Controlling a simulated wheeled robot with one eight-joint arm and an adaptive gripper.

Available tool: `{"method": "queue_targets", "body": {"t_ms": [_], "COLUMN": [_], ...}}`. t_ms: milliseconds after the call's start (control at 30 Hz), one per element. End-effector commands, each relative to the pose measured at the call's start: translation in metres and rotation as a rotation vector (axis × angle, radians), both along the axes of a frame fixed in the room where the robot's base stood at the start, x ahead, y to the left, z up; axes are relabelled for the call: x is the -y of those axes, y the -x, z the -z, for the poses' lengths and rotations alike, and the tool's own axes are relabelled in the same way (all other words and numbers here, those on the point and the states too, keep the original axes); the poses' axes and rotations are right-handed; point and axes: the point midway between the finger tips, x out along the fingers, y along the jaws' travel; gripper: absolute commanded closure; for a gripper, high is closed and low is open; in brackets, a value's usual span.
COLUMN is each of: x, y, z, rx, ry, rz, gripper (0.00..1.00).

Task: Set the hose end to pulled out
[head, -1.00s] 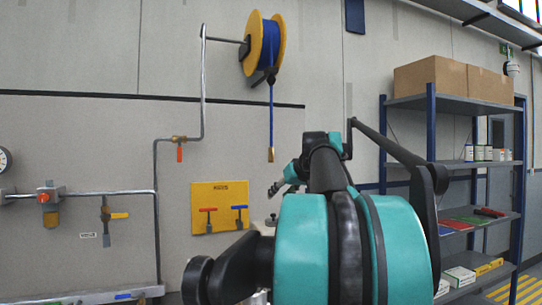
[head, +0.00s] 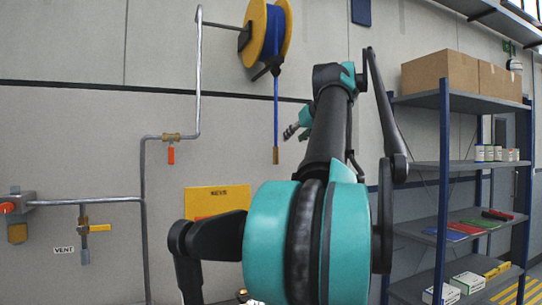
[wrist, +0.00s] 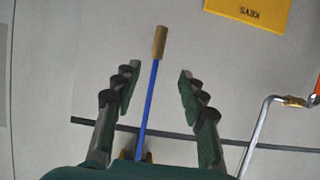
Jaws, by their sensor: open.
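The hose end is a brass-coloured fitting (head: 276,155) at the bottom of a blue hose (head: 276,110) that hangs from a yellow-sided reel (head: 257,33) on the wall. In the wrist view the fitting (wrist: 160,42) and the blue hose lie between the two fingers in the picture. My gripper (wrist: 155,82) is open, with a gap on both sides of the hose, and no finger visibly touches it. In the head view my gripper (head: 291,131) is just right of the fitting, partly hidden by my arm.
Wall pipes with an orange-handled valve (head: 171,155) and a yellow-handled valve (head: 98,228) are at left. A yellow key board (head: 212,200) is below the hose, partly hidden by my arm. A shelf rack (head: 443,140) with boxes stands at right.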

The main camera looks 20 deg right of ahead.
Motion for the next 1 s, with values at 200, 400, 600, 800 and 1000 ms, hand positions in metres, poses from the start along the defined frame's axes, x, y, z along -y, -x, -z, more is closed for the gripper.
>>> {"method": "queue_targets", "body": {"t_ms": [200, 400, 600, 800, 1000], "x": [0.001, -0.001, -0.002, -0.004, -0.005], "y": [-0.009, -0.041, -0.077, -0.114, -0.143], "z": [0.001, 0.014, 0.030, 0.045, 0.057], "rx": [0.004, 0.004, 0.003, 0.003, 0.003], "ry": [0.002, 0.003, 0.002, 0.003, 0.002], "rz": [0.001, 0.000, -0.001, -0.001, 0.000], "gripper": [0.58, 0.58, 0.58, 0.58, 0.58]}}
